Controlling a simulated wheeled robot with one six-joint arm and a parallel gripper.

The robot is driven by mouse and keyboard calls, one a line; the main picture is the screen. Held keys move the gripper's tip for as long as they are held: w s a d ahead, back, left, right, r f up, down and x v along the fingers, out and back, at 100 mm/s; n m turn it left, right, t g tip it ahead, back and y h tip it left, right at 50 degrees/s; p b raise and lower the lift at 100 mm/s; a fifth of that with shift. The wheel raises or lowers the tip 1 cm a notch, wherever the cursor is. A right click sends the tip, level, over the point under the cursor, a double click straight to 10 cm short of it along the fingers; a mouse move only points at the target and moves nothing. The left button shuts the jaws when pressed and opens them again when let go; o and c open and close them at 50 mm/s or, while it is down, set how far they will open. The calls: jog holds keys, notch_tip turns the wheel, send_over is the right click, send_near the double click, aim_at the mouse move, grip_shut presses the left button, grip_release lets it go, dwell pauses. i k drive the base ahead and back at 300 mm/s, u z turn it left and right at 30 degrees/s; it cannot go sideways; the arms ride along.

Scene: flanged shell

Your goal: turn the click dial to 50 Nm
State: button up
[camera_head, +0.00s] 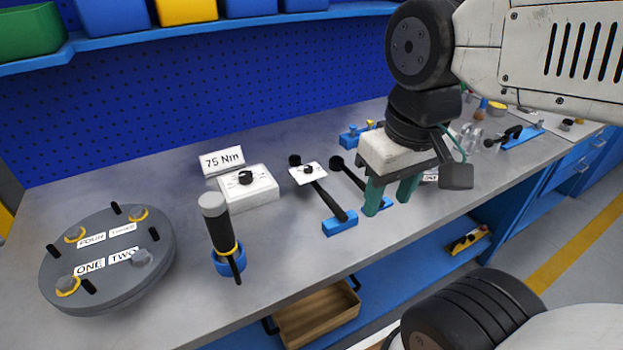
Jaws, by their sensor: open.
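A white box (256,194) stands at the middle of the bench with a black dial knob (245,178) on its marked top face. A sign behind it (222,160) reads "75 Nm". A smaller white plate with a black knob (308,169) sits on a black-handled wrench (328,199) to the right of the box. I cannot tell which of the two is called the click dial. The scale marks are too small to read. My gripper (388,202) points down with its teal fingers apart and empty, to the right of both dials and touching neither.
A grey round flange (107,260) with numbered labels and bolts lies at left. A grey-capped black tool (219,228) stands upright in a blue holder in front of the box. A second black tool (347,171) lies close to my gripper.

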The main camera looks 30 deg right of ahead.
aim_at(306, 169)
jog(key=k, duration=0.6)
jog(key=z, duration=0.55)
jog(key=i, duration=1.1)
jog(key=u, duration=0.6)
